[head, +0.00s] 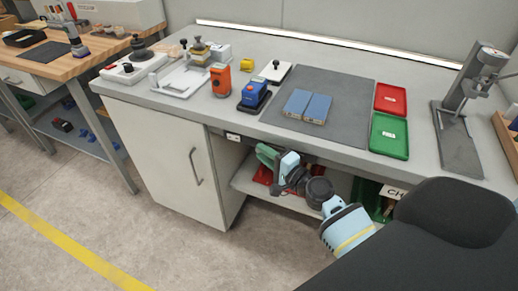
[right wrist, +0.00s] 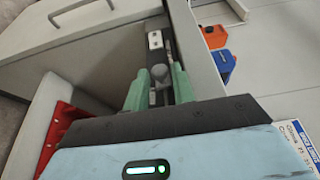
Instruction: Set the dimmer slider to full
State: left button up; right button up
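My right gripper (head: 268,155) has green fingers and is under the front edge of the bench in the head view. In the right wrist view its fingers (right wrist: 160,82) stand apart, with a grey round knob (right wrist: 159,72) between them. The knob sits in line with a dark strip on the bench's front edge, which looks like the dimmer's slider track. A small white plate (right wrist: 155,40) is just beyond it; it also shows in the head view (head: 233,137). Contact between fingers and knob cannot be told. My left gripper is not in view.
The bench top (head: 228,118) overhangs a cabinet (head: 170,160) and a lower shelf. A red bin (right wrist: 55,130) is left of the gripper in the wrist view. Orange (head: 220,80) and blue (head: 254,93) devices stand on the bench above. Open floor lies in front.

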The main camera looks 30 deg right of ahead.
jog(key=shift+x, duration=1.35)
jog(key=shift+c, duration=0.2)
grip_shut()
